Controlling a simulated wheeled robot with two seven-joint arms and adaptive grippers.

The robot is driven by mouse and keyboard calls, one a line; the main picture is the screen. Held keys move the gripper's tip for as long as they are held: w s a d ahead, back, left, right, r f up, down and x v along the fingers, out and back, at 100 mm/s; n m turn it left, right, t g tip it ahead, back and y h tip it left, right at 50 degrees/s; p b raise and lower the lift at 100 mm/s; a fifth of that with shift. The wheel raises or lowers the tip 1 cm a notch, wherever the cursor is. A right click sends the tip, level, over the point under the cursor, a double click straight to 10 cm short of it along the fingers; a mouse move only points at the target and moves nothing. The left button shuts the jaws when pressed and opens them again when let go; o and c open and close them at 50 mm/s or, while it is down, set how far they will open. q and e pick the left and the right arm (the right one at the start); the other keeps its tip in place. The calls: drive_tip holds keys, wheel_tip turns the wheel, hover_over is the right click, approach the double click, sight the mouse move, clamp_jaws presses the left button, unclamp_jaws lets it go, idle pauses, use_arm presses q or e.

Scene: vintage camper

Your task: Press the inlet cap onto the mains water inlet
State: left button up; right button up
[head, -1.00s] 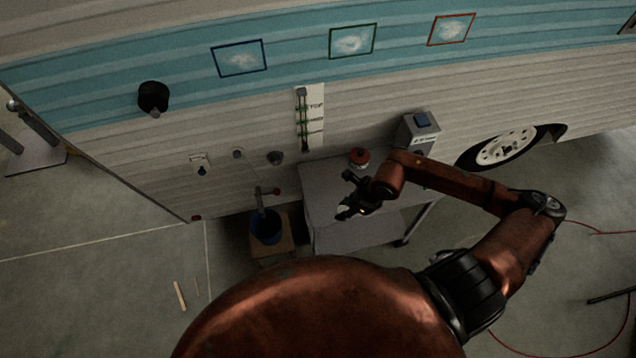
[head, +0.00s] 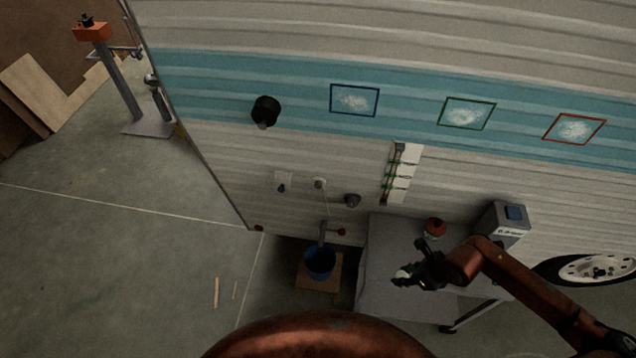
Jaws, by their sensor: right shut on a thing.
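My right gripper (head: 408,275) is over the grey table, in front of the camper wall. It is shut on a small pale thing that its fingers mostly hide; I cannot tell for sure that it is the inlet cap. Low on the wall, left of the table, are a white plate with a blue part (head: 282,182), a small round pale fitting (head: 319,183) with a thin line hanging from it, and a grey round fitting (head: 352,200). I cannot tell which is the mains water inlet. The gripper is right of and apart from all of them. My left gripper is out of view.
The grey table (head: 385,245) carries a red-topped jar (head: 435,228) and a grey box (head: 504,226). Floor at left is mostly clear.

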drive_tip(key=shift+w+a+r+n, duration=0.1)
drive_tip(key=shift+w+a+n, duration=0.2)
drive_tip(key=shift+n, duration=0.3)
drive_tip(key=w+a+r+n+g+h, duration=0.1)
drive_tip(key=a+r+n+g, duration=0.2)
drive_tip(key=r+n, duration=0.4)
drive_tip(key=w+a+r+n+g+h, duration=0.2)
drive_tip(key=a+r+n+g, duration=0.2)
drive_tip(key=n, duration=1.5)
drive_tip(key=shift+w+r+g, duration=0.15)
drive_tip(key=shift+r+g, duration=0.35)
drive_tip(key=shift+r, duration=1.35)
